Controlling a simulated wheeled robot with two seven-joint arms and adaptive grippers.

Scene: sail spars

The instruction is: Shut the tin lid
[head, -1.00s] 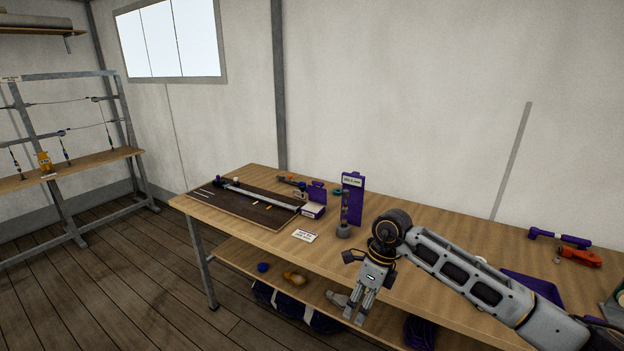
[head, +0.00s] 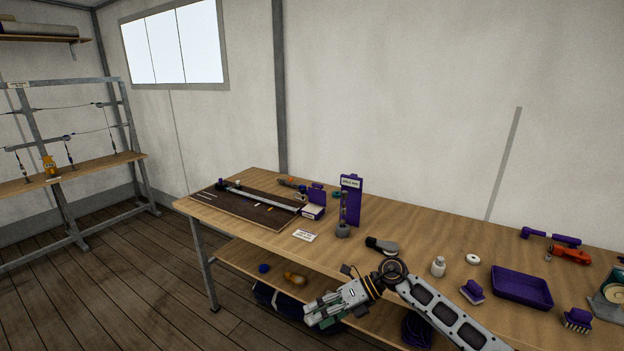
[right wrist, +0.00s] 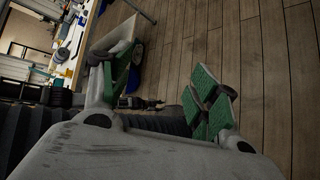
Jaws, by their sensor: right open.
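A small tin (head: 313,211), purple with a white label on its front, stands at the right end of the dark mat on the bench. Its purple lid (head: 317,194) stands up at the back, so the tin is open. My right gripper (head: 318,316) is in front of the bench's near edge, well nearer to me than the tin and apart from it. Its green-padded fingers are spread and empty in the right wrist view (right wrist: 170,85). The tin cannot be made out for sure in that view. My left gripper is not in view.
A tall purple stand (head: 351,195) rises just right of the tin. The dark mat (head: 235,209) carries a long spar. A white card (head: 305,236) lies in front. A lower shelf (head: 245,258) holds several items.

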